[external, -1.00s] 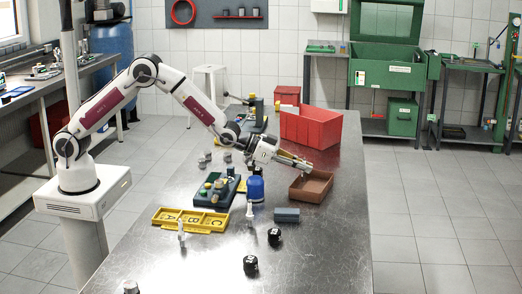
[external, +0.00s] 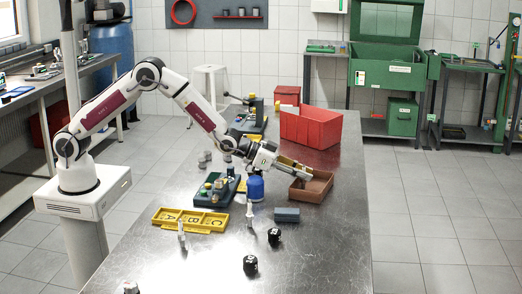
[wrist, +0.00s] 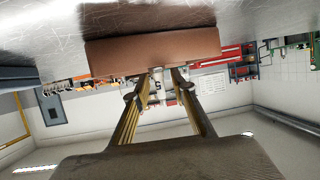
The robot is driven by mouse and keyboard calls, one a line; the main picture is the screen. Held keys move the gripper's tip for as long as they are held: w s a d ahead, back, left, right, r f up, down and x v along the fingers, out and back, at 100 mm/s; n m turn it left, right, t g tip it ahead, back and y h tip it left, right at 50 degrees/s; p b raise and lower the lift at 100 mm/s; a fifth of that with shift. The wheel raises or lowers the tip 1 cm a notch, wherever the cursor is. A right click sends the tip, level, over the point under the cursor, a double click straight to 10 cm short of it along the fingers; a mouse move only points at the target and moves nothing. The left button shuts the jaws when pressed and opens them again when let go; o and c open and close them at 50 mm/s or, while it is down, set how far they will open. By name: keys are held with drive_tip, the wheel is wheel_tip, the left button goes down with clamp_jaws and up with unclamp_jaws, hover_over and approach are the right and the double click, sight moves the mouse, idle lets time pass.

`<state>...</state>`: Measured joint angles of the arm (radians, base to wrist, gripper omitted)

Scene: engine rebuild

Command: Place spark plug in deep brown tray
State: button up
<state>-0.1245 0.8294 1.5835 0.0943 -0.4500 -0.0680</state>
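The deep brown tray (external: 318,190) stands on the metal table near its right edge, and its brown wall also shows in the wrist view (wrist: 150,48). My gripper (external: 308,173) is low over the tray's left part, tilted toward its inside. In the wrist view the fingers of my gripper (wrist: 166,74) come close together just below the tray wall. A small pale thing shows by the fingertips; I cannot tell whether it is a held spark plug or background. Small white upright pieces, perhaps spark plugs, stand at the front left (external: 181,234) and near the blue container (external: 250,216).
A large red bin (external: 311,130) stands behind the tray. The blue container (external: 255,188), a green fixture (external: 217,190) and a yellow lettered tray (external: 190,220) are to the left. A grey block (external: 286,215) and black pieces (external: 250,265) lie in front. The front right is clear.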

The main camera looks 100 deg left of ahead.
drive_tip(key=shift+r, duration=0.15)
drive_tip(key=shift+s, duration=0.1)
drive_tip(key=shift+v, duration=1.1)
drive_tip(key=v, duration=0.9)
drive_tip(key=shift+s, duration=0.3)
drive_tip(key=shift+r, duration=0.3)
